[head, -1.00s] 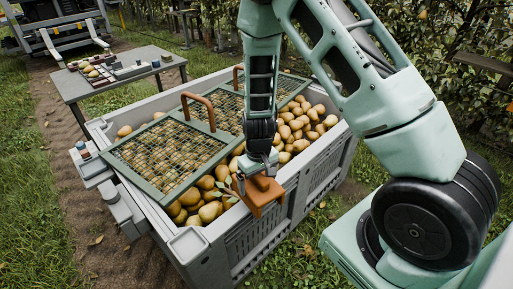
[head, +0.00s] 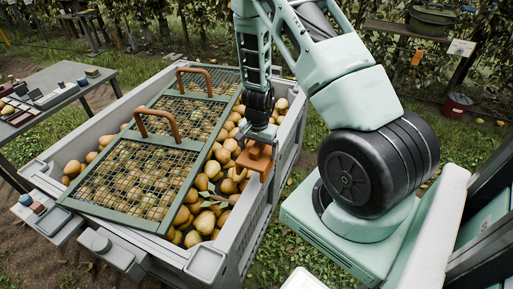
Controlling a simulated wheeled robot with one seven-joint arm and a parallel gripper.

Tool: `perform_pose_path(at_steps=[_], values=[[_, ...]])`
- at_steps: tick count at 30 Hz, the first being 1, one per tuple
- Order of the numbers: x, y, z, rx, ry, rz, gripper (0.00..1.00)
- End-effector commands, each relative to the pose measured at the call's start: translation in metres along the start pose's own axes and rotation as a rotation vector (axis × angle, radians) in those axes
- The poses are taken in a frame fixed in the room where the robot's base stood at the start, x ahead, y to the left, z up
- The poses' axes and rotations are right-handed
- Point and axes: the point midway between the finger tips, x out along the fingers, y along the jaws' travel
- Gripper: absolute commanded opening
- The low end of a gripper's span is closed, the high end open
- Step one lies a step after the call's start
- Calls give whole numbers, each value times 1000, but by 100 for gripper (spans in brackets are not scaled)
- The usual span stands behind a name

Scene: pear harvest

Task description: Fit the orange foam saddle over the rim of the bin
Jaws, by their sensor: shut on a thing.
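The orange foam saddle (head: 256,160) is held in my gripper (head: 262,140), which is shut on it. The saddle is at the inner edge of the bin's right long wall, over or just beside the rim. I cannot tell whether it touches the rim. The grey bin (head: 238,228) is full of pears (head: 205,200). My gripper points down, and its fingertips are partly hidden by the saddle and the wrist.
Green mesh grids (head: 135,185) with brown handles lie over the bin's left part. A grey table (head: 75,88) with small items stands at the left. A green pot (head: 432,18) and a red bucket (head: 457,104) are at the back right. Grass lies right of the bin.

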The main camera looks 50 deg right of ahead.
Motion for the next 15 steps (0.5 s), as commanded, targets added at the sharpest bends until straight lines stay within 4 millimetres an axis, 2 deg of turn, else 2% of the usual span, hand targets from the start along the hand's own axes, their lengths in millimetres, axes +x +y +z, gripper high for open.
perform_pose_path(at_steps=[15], values=[[45, 0, 1, -5, -1, 0, 71]])
